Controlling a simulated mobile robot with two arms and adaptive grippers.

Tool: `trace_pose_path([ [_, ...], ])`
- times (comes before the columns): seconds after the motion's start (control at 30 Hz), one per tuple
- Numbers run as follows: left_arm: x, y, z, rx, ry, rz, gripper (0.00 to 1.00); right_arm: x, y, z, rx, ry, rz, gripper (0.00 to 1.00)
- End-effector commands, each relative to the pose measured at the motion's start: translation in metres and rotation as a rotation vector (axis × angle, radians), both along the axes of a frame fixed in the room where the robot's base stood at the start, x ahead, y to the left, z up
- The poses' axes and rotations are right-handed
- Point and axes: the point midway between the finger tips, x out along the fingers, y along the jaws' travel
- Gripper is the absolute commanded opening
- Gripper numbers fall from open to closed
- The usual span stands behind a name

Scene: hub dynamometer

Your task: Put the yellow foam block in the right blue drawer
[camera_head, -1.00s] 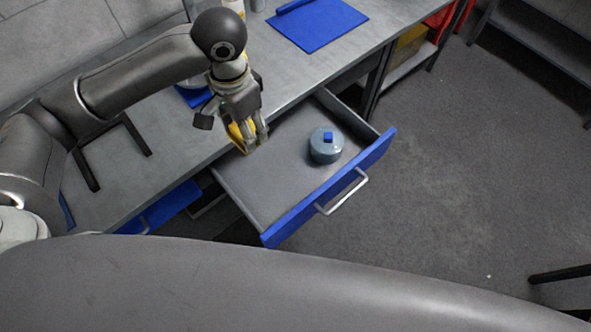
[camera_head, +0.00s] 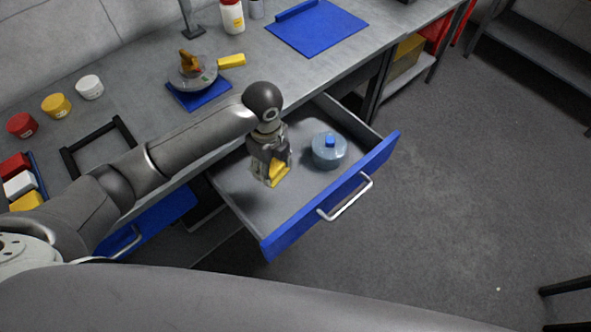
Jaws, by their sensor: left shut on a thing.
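The right blue drawer (camera_head: 235,203) is pulled out, with its blue front and metal handle facing the floor side. My left gripper (camera_head: 274,180) is over the left part of the drawer's inside and is shut on the yellow foam block (camera_head: 278,172). The fingers partly hide the block. I cannot tell whether the block touches the drawer floor. A round grey-blue pot (camera_head: 329,152) with a blue knob stands in the drawer, right of the gripper. My right gripper is not in view.
The left blue drawer (camera_head: 150,222) is lower left, partly behind my arm. The worktop holds a pan (camera_head: 192,76) on a blue mat, small jars (camera_head: 56,105), coloured blocks (camera_head: 20,184), a black frame (camera_head: 75,163) and a blue board (camera_head: 318,27). The drawer's front left is free.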

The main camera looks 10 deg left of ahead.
Motion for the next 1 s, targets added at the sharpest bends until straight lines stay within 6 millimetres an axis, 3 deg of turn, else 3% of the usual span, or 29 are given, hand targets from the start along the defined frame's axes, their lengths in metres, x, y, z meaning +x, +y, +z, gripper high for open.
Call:
trace_pose_path([
  [0.03,-0.001,-0.001,-0.014,-0.001,0.002,-0.044,0.34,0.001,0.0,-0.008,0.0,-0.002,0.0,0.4],
  [0.1,0.0,-0.002,-0.024,-0.002,0.001,-0.102,0.34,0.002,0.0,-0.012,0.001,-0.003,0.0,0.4],
  [0.3,-0.001,-0.003,-0.042,-0.001,0.001,-0.187,0.34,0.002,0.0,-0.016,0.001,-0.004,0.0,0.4],
  [0.6,-0.001,-0.002,-0.093,0.0,0.001,-0.196,0.34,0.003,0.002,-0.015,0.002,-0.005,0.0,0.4],
  [1.0,-0.001,-0.002,-0.136,-0.001,-0.001,-0.196,0.34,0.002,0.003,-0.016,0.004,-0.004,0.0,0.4],
])
